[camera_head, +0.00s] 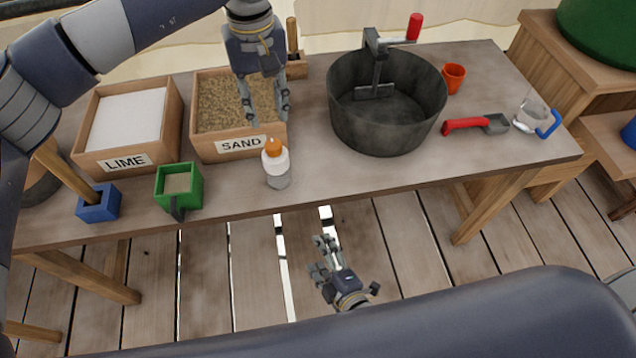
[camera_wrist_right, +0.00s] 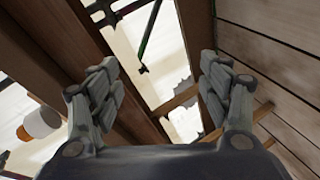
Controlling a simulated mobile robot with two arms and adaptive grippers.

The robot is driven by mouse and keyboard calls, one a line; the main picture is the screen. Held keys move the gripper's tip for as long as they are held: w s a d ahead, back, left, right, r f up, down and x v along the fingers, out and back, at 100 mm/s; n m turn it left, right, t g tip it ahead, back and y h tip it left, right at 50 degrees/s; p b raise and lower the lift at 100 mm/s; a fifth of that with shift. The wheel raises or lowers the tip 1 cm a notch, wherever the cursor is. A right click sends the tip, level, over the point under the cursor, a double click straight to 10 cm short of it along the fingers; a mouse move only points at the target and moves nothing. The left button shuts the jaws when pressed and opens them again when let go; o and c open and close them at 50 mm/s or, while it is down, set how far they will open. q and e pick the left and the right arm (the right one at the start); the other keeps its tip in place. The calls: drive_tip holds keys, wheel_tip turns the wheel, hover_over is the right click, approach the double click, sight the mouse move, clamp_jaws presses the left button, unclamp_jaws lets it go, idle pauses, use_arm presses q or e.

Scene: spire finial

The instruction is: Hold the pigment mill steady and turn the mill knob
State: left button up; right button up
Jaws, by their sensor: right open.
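The pigment mill appears to be the small white and grey bottle-shaped thing (camera_head: 277,170) with an orange knob (camera_head: 272,146) on top. It stands upright near the table's front edge, in front of the sand box. In the right wrist view a white and orange thing, likely the mill (camera_wrist_right: 38,122), shows at the left edge. My left gripper (camera_head: 268,115) hangs fingers-down over the sand box, behind the mill and apart from it, open and empty. My right gripper (camera_head: 320,256) is in front of the table edge, right of the mill, open and empty; its fingers also show in the wrist view (camera_wrist_right: 160,72).
The front strip right of the mill is clear.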

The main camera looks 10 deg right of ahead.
sight(287, 170)
drive_tip(key=w+a+r+n+t+y, duration=0.25)
drive_tip(key=r+n, duration=0.35)
drive_tip(key=r, duration=0.6)
drive_tip(key=w+a+r+n+t+y, duration=0.1)
drive_tip(key=w+r+n+t+y, duration=0.3)
drive_tip(key=r, duration=0.9)
drive_tip(key=d+f+n+g+y, duration=0.1)
drive_tip(key=n+g, duration=0.1)
drive_tip(key=n, duration=0.4)
drive_tip(key=w+d+f+n+g, duration=0.1)
drive_tip(key=f+n+g, duration=0.1)
drive_tip(key=n, duration=0.4)
drive_tip(key=w+d+f+n+g+y, duration=0.1)
drive_tip(key=d+f+n+g, duration=0.1)
drive_tip(key=n, duration=0.4)
drive_tip(key=shift+w+d+g+y, duration=0.15)
drive_tip(key=shift+g+y, duration=0.2)
drive_tip(key=shift+g, duration=0.5)
drive_tip(key=shift+w+a, duration=0.25)
drive_tip(key=x, duration=1)
drive_tip(key=shift+s, duration=0.1)
